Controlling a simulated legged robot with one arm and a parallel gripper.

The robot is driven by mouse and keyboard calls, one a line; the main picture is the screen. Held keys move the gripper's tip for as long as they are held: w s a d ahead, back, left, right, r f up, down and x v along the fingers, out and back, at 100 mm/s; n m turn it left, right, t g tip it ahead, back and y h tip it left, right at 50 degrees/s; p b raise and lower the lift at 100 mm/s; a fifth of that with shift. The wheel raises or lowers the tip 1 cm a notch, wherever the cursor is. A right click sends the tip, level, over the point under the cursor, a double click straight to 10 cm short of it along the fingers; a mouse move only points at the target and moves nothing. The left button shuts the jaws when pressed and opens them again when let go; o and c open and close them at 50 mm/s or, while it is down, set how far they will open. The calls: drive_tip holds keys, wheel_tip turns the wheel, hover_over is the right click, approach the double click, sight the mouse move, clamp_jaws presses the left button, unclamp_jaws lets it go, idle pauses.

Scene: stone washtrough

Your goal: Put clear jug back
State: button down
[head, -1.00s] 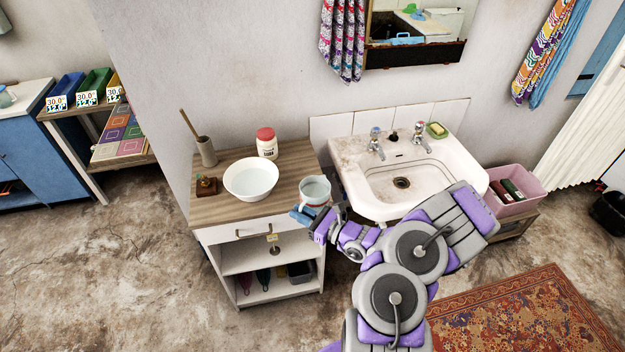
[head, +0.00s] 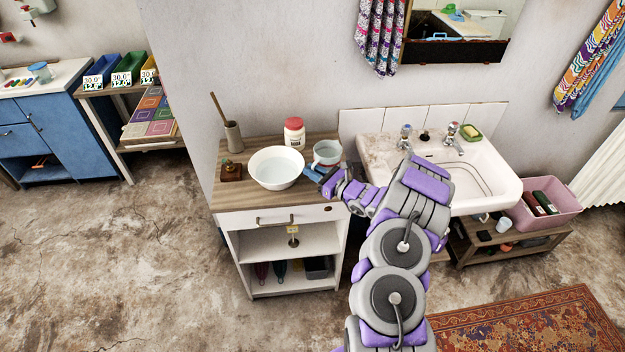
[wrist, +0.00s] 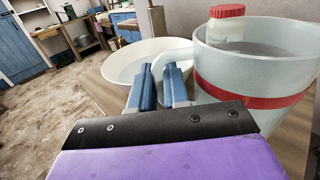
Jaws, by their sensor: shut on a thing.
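The clear jug (head: 327,153) has a red band and seems to hold clear liquid. It is upright at the right end of the wooden top (head: 236,195), beside the white bowl (head: 277,168). I cannot tell whether its base touches the wood. In the wrist view the jug (wrist: 255,85) fills the right side. My gripper (head: 318,174) is shut on its pale handle, with blue fingers (wrist: 160,82) on either side in the wrist view. The fingers partly hide the handle.
A red-lidded jar (head: 294,133) stands close behind the jug. A brush holder (head: 233,137) and a small wooden box (head: 231,171) are left of the bowl. The sink (head: 470,170) is at the right. The wooden top's front left is bare.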

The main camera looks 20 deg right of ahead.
wheel_tip(320, 180, down, 3)
drive_tip(key=shift+f+b, duration=0.2)
drive_tip(key=shift+b, duration=0.2)
drive_tip(key=shift+r, duration=0.1)
drive_tip(key=c, duration=1.1)
unclamp_jaws()
